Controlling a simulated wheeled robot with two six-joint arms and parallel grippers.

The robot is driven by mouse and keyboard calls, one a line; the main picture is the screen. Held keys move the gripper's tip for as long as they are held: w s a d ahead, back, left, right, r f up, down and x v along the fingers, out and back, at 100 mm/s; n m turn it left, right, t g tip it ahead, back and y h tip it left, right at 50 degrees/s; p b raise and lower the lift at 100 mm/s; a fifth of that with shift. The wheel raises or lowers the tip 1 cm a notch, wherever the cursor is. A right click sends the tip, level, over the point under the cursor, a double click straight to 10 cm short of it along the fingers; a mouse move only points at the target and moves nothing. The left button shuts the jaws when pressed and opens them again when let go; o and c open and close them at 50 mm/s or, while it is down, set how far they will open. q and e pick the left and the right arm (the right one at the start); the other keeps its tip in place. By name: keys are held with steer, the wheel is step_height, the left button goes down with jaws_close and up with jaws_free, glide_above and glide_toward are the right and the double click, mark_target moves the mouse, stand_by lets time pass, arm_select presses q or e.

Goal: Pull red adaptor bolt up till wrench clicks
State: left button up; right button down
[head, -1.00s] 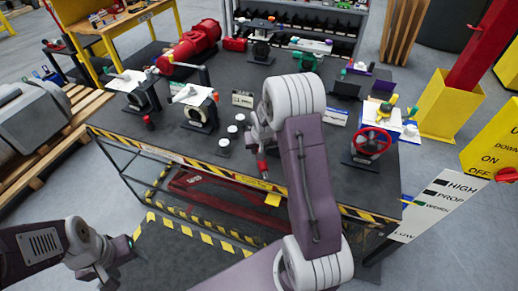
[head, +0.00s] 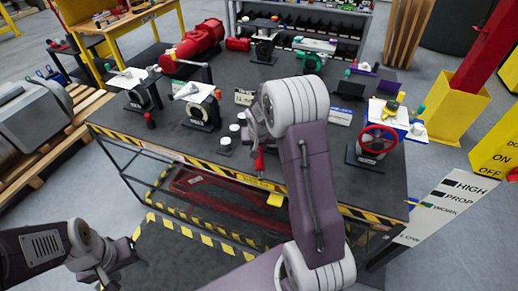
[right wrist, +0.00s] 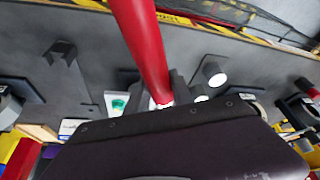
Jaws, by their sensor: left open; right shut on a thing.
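My right gripper (head: 258,142) is over the front middle of the workbench, pointing down, mostly hidden by my own arm. It is shut on a red handle (head: 259,160) that sticks out below it. In the right wrist view the red handle (right wrist: 143,45) runs from the top edge down to the jaws, where the fingers partly hide it. I cannot tell whether this is the wrench or the red adaptor bolt. My left gripper (head: 124,255) is open and empty at the lower left, in front of the bench and away from everything on it.
The dark workbench (head: 305,165) has a striped front edge. Two valve units with white plates (head: 201,112) stand left of my right gripper, beside small white-topped cylinders (head: 234,129). A red handwheel (head: 378,141) stands at the right. A red motor (head: 193,48) lies at the back left.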

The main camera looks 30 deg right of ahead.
steer(key=shift+w+a+m+b, duration=0.3)
steer(key=shift+a+m+b, duration=0.2)
steer(key=shift+b, duration=0.7)
steer(key=a+m+b, duration=0.1)
steer(key=w+m+h+b, duration=0.1)
steer(key=b, duration=0.1)
steer(key=shift+w+a+g, duration=0.2)
steer(key=shift+a+g, duration=0.1)
steer(key=shift+a, duration=0.1)
stand_by(0.6)
